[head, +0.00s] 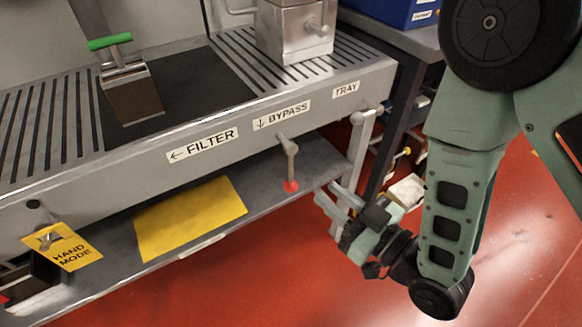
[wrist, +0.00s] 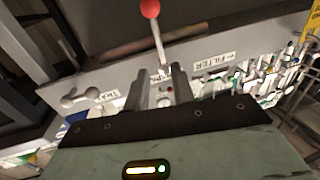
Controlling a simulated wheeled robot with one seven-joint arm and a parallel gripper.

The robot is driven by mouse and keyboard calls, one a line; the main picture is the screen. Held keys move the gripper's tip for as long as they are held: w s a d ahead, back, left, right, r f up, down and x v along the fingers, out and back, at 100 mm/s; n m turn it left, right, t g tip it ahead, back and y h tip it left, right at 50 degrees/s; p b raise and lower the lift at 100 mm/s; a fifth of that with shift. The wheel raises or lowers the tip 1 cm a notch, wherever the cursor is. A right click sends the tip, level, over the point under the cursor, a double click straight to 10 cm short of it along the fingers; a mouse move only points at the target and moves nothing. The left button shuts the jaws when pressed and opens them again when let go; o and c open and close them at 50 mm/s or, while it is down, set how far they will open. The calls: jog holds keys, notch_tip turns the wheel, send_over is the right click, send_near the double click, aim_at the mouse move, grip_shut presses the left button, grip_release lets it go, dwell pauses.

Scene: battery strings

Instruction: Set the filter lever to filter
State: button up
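The filter lever (head: 289,165) is a grey rod with a red ball end, mounted on the front panel of the metal bench. It hangs straight down below the BYPASS label (head: 282,115), whose arrow points down. The FILTER label (head: 203,145), with an arrow to the left, is left of it. In the wrist view the scene is upside down, with the lever (wrist: 158,40) beyond the fingers. My gripper (head: 328,194) is open and empty, right of the lever and apart from it. In the wrist view my gripper (wrist: 160,78) shows a gap between its fingers.
A TRAY label (head: 346,89) and another grey handle (head: 366,112) are to the right on the panel. A lower shelf with a yellow sheet (head: 190,217) lies beneath. A yellow HAND MODE tag (head: 70,250) hangs at left. Red floor (head: 300,270) is open in front.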

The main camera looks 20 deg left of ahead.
aim_at(291, 181)
jog(key=a+b, duration=0.1)
jog(key=b, duration=0.3)
jog(key=w+a+b, duration=0.1)
jog(key=b, duration=0.4)
jog(key=shift+w+a+f, duration=0.15)
jog(key=shift+f, duration=0.2)
jog(key=shift+b, duration=0.5)
jog(key=b+x, duration=0.2)
jog(key=x, duration=0.2)
jog(key=b+x, duration=0.2)
jog(key=x, duration=0.2)
jog(key=shift+w+a+r, duration=0.2)
jog(key=shift+a, duration=0.15)
grip_shut()
